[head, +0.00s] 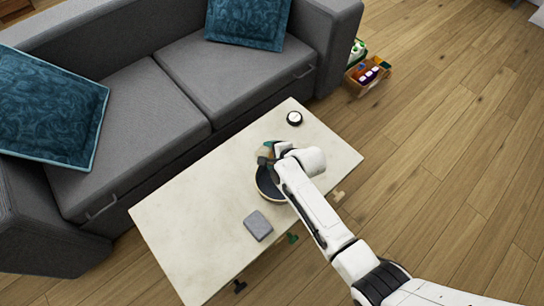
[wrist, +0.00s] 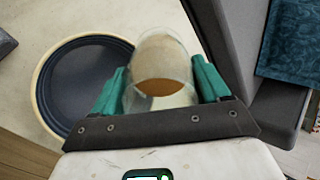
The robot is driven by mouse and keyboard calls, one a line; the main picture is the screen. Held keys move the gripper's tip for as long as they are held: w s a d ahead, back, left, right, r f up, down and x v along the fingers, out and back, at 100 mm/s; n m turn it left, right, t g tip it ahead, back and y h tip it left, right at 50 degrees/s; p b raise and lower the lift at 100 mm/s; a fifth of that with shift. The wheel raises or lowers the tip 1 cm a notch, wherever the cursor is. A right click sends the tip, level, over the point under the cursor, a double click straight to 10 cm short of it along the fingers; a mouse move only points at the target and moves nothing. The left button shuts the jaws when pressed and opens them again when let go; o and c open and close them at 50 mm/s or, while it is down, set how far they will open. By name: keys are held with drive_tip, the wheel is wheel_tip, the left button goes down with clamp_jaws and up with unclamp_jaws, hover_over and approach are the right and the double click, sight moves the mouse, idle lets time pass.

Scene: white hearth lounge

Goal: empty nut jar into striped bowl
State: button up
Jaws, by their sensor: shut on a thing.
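My gripper (wrist: 161,74) has green fingers on either side of a clear glass nut jar (wrist: 165,52) and is shut on it. Tan-brown contents show inside the jar. I cannot tell how far it is tilted. In the head view the jar (head: 263,153) is partly hidden by my gripper (head: 270,152), at the far edge of the bowl. The bowl (wrist: 85,85) has a dark blue inside and a cream rim, and looks empty. It lies left of the jar in the wrist view. In the head view my arm covers part of the bowl (head: 266,187). No stripes are clear.
The pale low table (head: 190,215) also holds a grey square block (head: 257,225) and a small round black-and-white item (head: 294,118). A grey sofa (head: 130,105) runs along its far side. A box of bottles (head: 356,84) stands on the floor.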

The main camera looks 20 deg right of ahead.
drive_tip(key=shift+s+d+f+t+y+b, duration=0.1)
drive_tip(key=shift+f+t+y+b, duration=0.4)
drive_tip(key=shift+b, duration=1.2)
drive_tip(key=shift+s+a+f+t+h+b, duration=0.1)
drive_tip(key=shift+t+b, duration=0.75)
drive_tip(key=shift+b, duration=0.85)
drive_tip(key=shift+d+f+t+y+b, duration=0.1)
drive_tip(key=shift+f+t+y+b, duration=0.4)
drive_tip(key=shift+b, duration=1.2)
drive_tip(key=shift+s+f+t+b, duration=0.25)
drive_tip(key=shift+t+b, duration=0.5)
drive_tip(key=shift+b, duration=1.6)
drive_tip(key=shift+f+t+b, duration=0.3)
drive_tip(key=shift+t+b, duration=0.4)
drive_tip(key=shift+b, duration=1.6)
drive_tip(key=shift+d+y+b, duration=0.1)
drive_tip(key=shift+y+b, duration=0.2)
drive_tip(key=shift+b, duration=0.45)
drive_tip(key=shift+s+r, duration=0.1)
